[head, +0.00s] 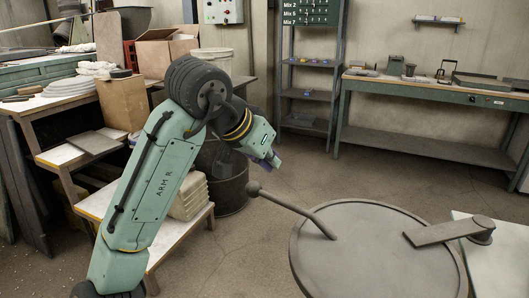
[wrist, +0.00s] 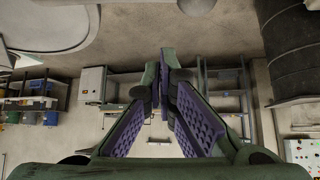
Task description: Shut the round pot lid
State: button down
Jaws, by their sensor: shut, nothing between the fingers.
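The round pot lid (head: 385,262) is a wide grey disc at the lower right of the head view, its lower edge cut off by the frame. It looks nearly level; I cannot tell whether it sits fully down on the pot, which is hidden. A rod handle with a ball knob (head: 254,188) sticks out from its left side. A flat hinge arm (head: 443,233) lies over its right side. My gripper (head: 275,162) is shut and empty, up and slightly right of the knob, apart from it. Its purple-padded fingers (wrist: 165,72) fill the middle of the wrist view.
A dark drum (head: 222,178) stands behind my arm. A stepped wooden bench (head: 185,237) is at the left. A shelf rack (head: 308,92) and long workbench (head: 425,92) line the back. A pale table (head: 495,262) adjoins the lid's right. Floor between is clear.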

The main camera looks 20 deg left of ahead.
jog(key=x, duration=0.6)
jog(key=s, duration=0.2)
jog(key=s+a+p, duration=0.1)
jog(key=s, duration=0.1)
jog(key=shift+f+p, duration=0.15)
jog(key=shift+p, duration=0.15)
jog(key=shift+s, duration=0.15)
